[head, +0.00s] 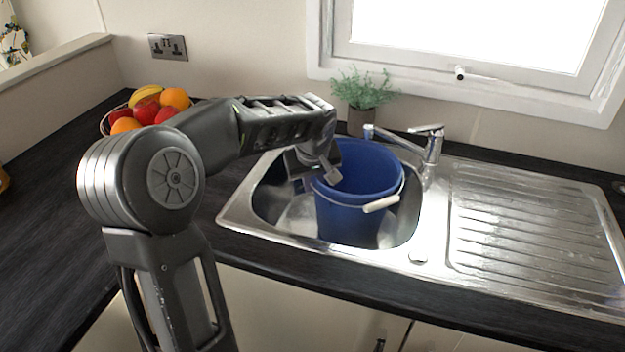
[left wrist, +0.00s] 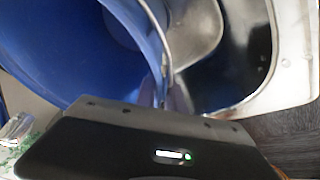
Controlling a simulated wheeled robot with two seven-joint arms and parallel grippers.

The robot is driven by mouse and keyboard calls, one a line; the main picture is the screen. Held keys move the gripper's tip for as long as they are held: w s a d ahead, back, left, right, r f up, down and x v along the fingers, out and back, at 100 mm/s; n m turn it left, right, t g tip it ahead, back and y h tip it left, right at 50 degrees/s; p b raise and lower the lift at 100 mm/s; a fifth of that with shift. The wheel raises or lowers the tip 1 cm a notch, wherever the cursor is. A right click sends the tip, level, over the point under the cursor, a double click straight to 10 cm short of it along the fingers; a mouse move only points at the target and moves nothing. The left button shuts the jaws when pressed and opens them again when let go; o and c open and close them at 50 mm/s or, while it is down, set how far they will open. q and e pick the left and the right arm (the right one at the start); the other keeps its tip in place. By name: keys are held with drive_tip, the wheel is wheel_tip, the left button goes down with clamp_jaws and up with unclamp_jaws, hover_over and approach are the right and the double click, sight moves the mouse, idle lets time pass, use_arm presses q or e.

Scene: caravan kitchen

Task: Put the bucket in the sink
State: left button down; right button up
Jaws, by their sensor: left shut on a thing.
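The blue bucket (head: 358,200) is inside the basin of the metal sink (head: 236,212), upright or nearly so, with its white handle grip (head: 381,204) hanging at the front right. Whether its base rests on the basin floor I cannot tell. My left gripper (head: 328,176) is at the bucket's left rim, shut on it. In the left wrist view the bucket (left wrist: 95,45) fills the left side, and its rim runs between the fingers of my left gripper (left wrist: 165,95). The sink (left wrist: 290,40) shows on the right there. My right gripper is not in view.
A tap (head: 432,148) stands behind the bucket's right side. A potted plant (head: 362,100) is behind the sink, below the window. A bowl of fruit (head: 150,108) stands at the back left, behind my arm. The ridged drainer (head: 530,225) on the right is clear.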

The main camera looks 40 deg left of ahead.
use_arm(q)
drive_tip(key=c, duration=1.4)
unclamp_jaws()
drive_tip(key=shift+f, duration=0.1)
drive_tip(key=shift+s, duration=0.1)
drive_tip(key=v, duration=1.2)
drive_tip(key=shift+c, duration=0.2)
